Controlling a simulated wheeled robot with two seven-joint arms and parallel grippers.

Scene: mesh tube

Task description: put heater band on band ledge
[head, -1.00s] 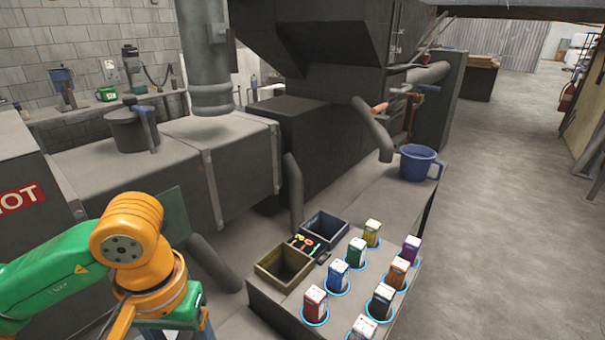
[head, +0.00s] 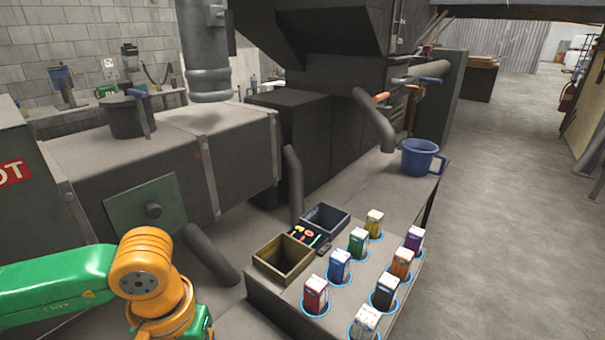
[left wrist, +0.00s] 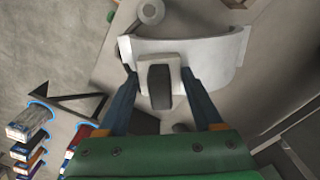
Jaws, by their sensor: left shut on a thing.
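The heater band, a pale grey curved strip (left wrist: 220,48) with a block and dark tab (left wrist: 159,87) on it, is in the left wrist view. My left gripper (left wrist: 165,85) is shut on the block, one blue finger on each side, and the curved strip spreads out beyond the fingertips. In the head view my left arm comes in at lower left, and its fingers and the band are out of frame. I cannot tell which surface is the band ledge. My right gripper is not in view.
A grey bench (head: 262,294) carries several coloured boxes on blue-ringed spots, two open bins (head: 283,258) and a blue mug (head: 419,158). A grey machine with a square plate (head: 127,218) and curved pipes stands behind my arm. Open floor lies at right.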

